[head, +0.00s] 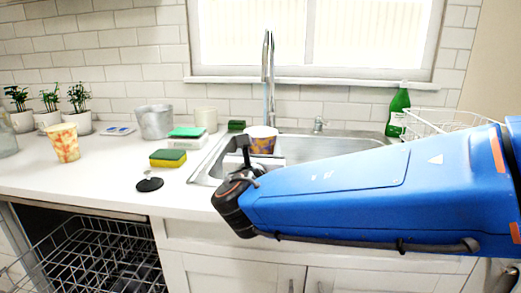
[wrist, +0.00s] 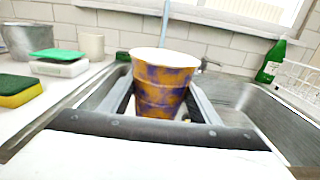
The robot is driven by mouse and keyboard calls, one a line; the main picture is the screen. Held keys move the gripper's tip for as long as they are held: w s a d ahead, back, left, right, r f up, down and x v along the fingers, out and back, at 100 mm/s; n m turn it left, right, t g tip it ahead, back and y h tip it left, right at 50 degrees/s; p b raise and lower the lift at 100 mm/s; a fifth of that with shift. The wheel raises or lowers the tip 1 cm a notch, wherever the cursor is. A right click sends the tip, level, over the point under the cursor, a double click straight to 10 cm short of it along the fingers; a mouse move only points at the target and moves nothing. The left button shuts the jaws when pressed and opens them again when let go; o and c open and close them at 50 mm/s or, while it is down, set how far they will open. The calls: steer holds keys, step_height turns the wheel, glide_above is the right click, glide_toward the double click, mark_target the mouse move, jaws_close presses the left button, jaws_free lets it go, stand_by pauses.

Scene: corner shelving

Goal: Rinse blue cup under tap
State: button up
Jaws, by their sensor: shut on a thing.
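The cup (head: 263,142), patterned in blue-purple and orange with a white inside, is upright over the sink (head: 345,141). My gripper (wrist: 163,105) is shut on it, with one finger on each side in the wrist view. The cup (wrist: 163,84) hides part of the fingers and the sink behind it. The tall chrome tap (head: 268,75) rises behind the cup, and its lower part (wrist: 165,22) lines up with the cup in the wrist view. No water stream shows. I cannot tell whether the spout is straight above the cup.
Left of the sink are a yellow-green sponge (head: 168,158), a green sponge on a white block (head: 187,136), a metal pot (head: 154,122) and a yellow-red cup (head: 64,142). A green bottle (head: 398,110) and dish rack (head: 440,122) stand right. The dishwasher (head: 95,255) is open below.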

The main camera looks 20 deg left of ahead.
steer(key=f+x, duration=0.2)
steer(key=x, duration=0.8)
stand_by(0.5)
stand_by(0.4)
steer(key=shift+d, duration=0.1)
steer(key=shift+w+d, duration=0.15)
steer(key=shift+d, duration=0.2)
stand_by(0.3)
steer(key=shift+a, duration=0.1)
steer(key=shift+a, duration=0.35)
steer(key=shift+s, duration=0.3)
